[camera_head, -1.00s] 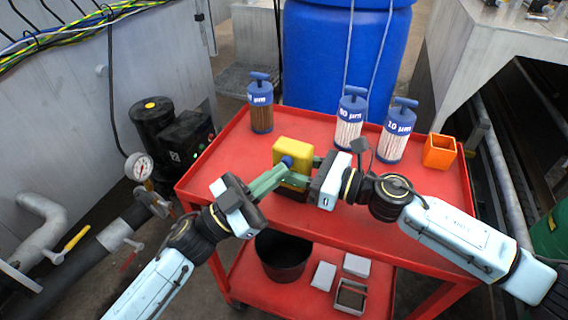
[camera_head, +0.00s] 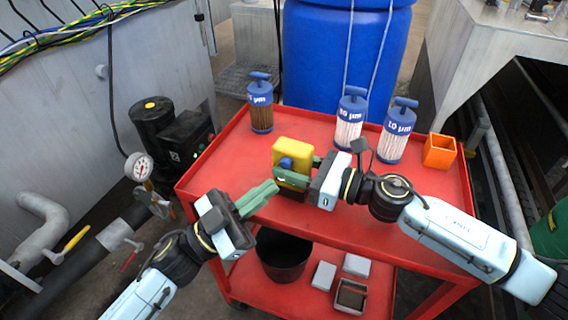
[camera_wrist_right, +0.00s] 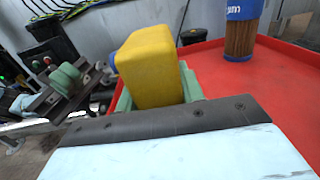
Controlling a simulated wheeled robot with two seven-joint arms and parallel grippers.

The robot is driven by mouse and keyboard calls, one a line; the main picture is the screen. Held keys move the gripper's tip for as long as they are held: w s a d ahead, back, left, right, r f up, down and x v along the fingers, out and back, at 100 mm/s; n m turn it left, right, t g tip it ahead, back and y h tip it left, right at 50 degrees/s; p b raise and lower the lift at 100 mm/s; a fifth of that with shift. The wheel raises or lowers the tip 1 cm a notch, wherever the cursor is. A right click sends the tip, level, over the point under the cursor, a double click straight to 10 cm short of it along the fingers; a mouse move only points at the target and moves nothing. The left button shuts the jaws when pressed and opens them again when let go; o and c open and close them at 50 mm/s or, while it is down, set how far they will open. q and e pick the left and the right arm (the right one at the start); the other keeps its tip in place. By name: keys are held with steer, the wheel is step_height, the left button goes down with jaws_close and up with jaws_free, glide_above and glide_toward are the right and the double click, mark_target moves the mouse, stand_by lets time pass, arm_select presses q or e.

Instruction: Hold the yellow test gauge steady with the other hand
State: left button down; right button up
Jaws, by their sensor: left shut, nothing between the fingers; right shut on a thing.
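The yellow test gauge (camera_head: 293,150) is a yellow block with a blue round knob on its side, above the red cart top. My right gripper (camera_head: 296,174) is shut on it from the right; the gauge stands upright between its green fingers. In the right wrist view the gauge (camera_wrist_right: 150,68) fills the middle, with the blue knob partly hidden at its left. My left gripper (camera_head: 270,190) is shut and empty, just below and left of the gauge and apart from it. It also shows in the right wrist view (camera_wrist_right: 68,78).
The red cart (camera_head: 220,160) carries a brown-filled cartridge (camera_head: 261,115), two white cartridges (camera_head: 349,133) (camera_head: 393,145) and an orange open box (camera_head: 439,151). A black bucket (camera_head: 283,262) and small trays sit on the lower shelf. A pressure gauge (camera_head: 139,167) and pipes stand at left.

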arm_select(q)
steer(key=shift+s+a, duration=0.25)
steer(key=shift+s, duration=0.3)
steer(key=shift+s+a, duration=0.2)
steer(key=shift+s, duration=0.35)
arm_select(e)
steer(key=o, duration=1.2)
steer(key=shift+c, duration=0.2)
